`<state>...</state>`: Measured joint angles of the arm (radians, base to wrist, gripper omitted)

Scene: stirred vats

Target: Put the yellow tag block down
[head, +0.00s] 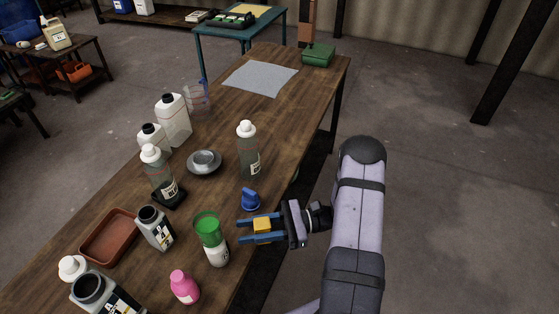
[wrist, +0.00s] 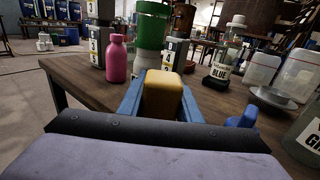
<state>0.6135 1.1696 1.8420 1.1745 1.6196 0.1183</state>
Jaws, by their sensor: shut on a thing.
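The yellow tag block (head: 262,225) is between the blue fingers of my gripper (head: 259,228) in the head view. In the wrist view the yellow block (wrist: 164,95) fills the space between the same fingers (wrist: 160,100), so my gripper is shut on it. The block is near the right edge of the wooden table (head: 238,100). I cannot tell how far it is above the table top. A green-topped white container (head: 210,238) stands just beyond the fingertips.
A blue object (head: 250,200) is close behind the fingers. A pink bottle (head: 184,287) stands nearer the front, and a clear white-capped bottle (head: 248,150) farther back. Left are a brown tray (head: 109,238) and several bottles. Bare wood lies around the grey sheet (head: 260,78).

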